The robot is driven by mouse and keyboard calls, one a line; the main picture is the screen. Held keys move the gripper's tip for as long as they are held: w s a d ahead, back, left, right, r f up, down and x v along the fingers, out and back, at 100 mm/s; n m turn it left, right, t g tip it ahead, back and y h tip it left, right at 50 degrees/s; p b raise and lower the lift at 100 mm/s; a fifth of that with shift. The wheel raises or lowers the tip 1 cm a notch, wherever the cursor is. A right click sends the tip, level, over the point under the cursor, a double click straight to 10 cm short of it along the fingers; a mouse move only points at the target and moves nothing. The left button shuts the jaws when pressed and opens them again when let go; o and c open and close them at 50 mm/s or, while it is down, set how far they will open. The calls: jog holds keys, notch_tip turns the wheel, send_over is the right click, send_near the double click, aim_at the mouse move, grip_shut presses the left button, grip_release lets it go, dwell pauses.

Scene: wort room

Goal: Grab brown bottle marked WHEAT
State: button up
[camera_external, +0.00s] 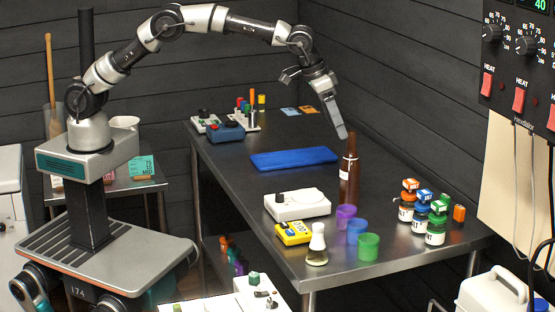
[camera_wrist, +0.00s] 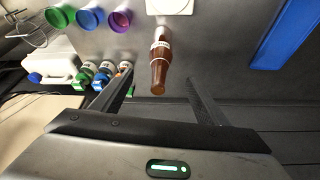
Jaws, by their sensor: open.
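A tall brown bottle (camera_external: 348,175) with a pale label stands upright on the steel table, right of the blue mat. It also shows in the wrist view (camera_wrist: 160,62), with its neck toward my gripper and its label too small to read. My gripper (camera_external: 341,132) is above the table, its fingertips close to the top of the bottle in the external view. In the wrist view my gripper (camera_wrist: 158,85) is open, with the bottle's neck between the two fingers as seen, apart from both.
A white scale (camera_external: 297,205), purple cup (camera_external: 345,215), blue cup (camera_external: 357,231) and green cup (camera_external: 368,247) stand in front of the bottle. Small labelled bottles (camera_external: 422,215) stand to the right. A blue mat (camera_external: 293,158) lies to the left. A dark wall is behind.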

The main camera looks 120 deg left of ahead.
aim_at(348, 163)
jog(key=x, duration=0.7)
jog(key=shift+f+p, duration=0.3)
jog(key=shift+f, duration=0.05)
jog(key=x, duration=0.3)
jog(key=p+x, duration=0.1)
jog(key=shift+s+d+f, duration=0.1)
jog(key=shift+s+f, duration=0.25)
jog(key=shift+f, duration=0.1)
jog(key=shift+w+f, duration=0.2)
jog(key=shift+f, duration=0.25)
jog(key=shift+r, duration=0.1)
jog(key=c, duration=1.3)
